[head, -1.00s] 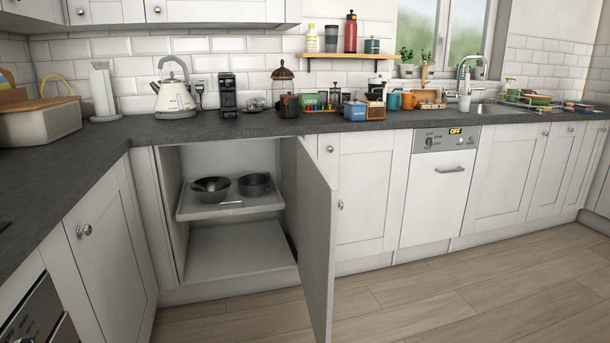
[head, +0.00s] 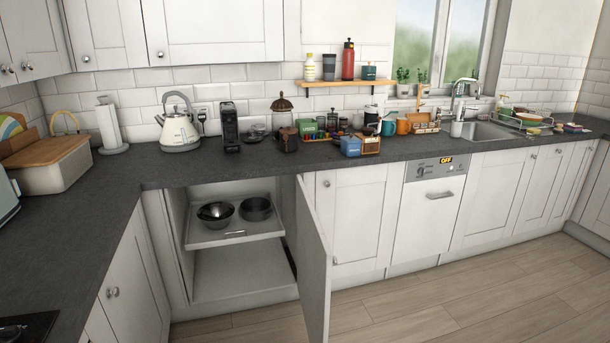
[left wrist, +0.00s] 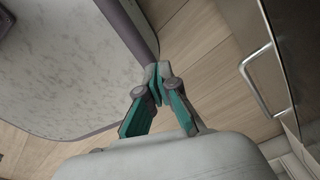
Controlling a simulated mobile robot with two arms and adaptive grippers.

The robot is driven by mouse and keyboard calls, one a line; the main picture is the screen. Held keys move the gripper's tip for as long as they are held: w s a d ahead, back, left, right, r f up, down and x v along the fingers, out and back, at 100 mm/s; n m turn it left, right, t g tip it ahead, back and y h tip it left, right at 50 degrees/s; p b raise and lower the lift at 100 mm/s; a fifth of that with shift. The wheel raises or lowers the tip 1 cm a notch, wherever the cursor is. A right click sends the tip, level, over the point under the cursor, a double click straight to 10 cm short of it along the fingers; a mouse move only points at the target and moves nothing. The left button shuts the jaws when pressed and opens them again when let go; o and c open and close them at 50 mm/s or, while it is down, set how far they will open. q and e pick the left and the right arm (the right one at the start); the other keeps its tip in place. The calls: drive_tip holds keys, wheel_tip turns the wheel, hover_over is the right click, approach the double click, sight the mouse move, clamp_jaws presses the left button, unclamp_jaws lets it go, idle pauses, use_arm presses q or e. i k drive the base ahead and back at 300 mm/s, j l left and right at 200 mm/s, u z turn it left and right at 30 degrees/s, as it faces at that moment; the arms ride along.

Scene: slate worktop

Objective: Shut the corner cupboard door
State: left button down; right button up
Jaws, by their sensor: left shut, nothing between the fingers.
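The corner cupboard door (head: 313,262) is white and stands wide open in the head view, hinged at the right side of the opening and sticking out into the room. My right gripper is in neither view.
The slate worktop (head: 75,230) runs along the left and back, carrying a kettle (head: 179,132), a bread bin (head: 45,167) and several small items. A metal bar handle (left wrist: 262,80) is at the right of the left wrist view. The floor (head: 480,290) right of the door is clear.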

sight(315, 261)
drive_tip(key=i+l+u, duration=0.2)
drive_tip(key=l, duration=0.3)
drive_tip(key=l+u, duration=0.15)
drive_tip(key=l, duration=0.35)
drive_tip(key=i+l+u, duration=0.2)
drive_tip(key=l, duration=0.3)
drive_tip(key=k, duration=0.05)
